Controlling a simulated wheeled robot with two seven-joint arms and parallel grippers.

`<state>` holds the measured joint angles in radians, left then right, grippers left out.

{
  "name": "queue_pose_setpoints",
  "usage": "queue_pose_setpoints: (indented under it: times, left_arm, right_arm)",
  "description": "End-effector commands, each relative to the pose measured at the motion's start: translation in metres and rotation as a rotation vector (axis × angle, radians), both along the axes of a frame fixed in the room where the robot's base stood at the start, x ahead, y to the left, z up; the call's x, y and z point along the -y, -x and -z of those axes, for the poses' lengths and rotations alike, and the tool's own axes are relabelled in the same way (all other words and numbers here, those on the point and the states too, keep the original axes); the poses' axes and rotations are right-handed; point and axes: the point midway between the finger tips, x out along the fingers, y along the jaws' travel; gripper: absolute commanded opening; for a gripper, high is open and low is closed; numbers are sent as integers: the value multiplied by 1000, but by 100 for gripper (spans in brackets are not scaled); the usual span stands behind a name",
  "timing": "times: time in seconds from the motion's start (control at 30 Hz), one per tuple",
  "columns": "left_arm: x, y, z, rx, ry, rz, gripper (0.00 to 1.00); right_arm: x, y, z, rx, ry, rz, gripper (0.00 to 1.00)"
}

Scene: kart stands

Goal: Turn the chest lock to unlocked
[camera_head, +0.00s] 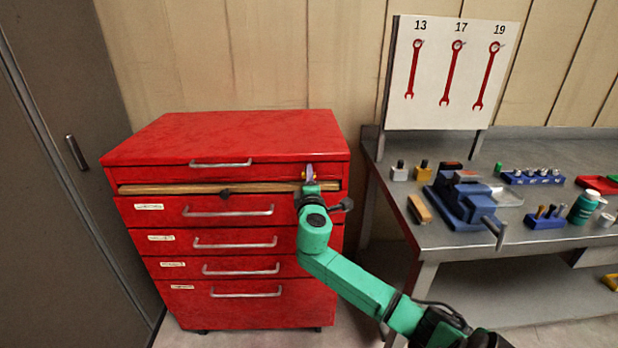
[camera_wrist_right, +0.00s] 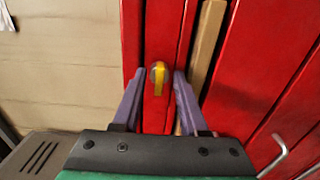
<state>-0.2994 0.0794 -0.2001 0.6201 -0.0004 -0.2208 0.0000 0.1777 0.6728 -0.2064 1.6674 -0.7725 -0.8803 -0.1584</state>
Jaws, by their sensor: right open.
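The red tool chest (camera_head: 230,138) stands against the wall, with several handled drawers. The chest lock (camera_wrist_right: 158,76) is a round grey disc with a yellow lever on the red front. In the right wrist view its lever points nearly straight down the picture. My right gripper (camera_wrist_right: 158,78) is open, its two purple fingers on either side of the lock with visible gaps. In the head view the right gripper (camera_head: 309,172) is at the upper right of the chest front and hides most of the lock. My left gripper is not in view.
A workbench (camera_head: 465,232) with a blue vise (camera_head: 460,196), sockets and bottles stands to the right. A white wrench board (camera_head: 452,72) rises behind it. A grey cabinet (camera_head: 60,150) is at the left. A wooden strip (camera_head: 170,188) runs below the top drawer.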

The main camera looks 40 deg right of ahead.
Motion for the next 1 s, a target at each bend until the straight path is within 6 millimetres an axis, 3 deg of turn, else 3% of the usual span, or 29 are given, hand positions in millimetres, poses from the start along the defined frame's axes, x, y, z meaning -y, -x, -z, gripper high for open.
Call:
queue_pose_setpoints:
  times: [0.17, 0.3, 0.67, 1.0]
  left_arm:
    - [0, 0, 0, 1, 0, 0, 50]
    - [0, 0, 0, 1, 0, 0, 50]
    - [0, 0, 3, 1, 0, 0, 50]
    - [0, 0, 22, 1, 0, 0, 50]
  right_arm:
    - [0, 0, 0, 0, 0, -1, 42]
    - [0, 0, 0, 0, 0, -1, 0]
    - [0, 0, 1, 12, -16, -1, 0]
    - [-1, 0, 4, 115, -150, -1, 0]
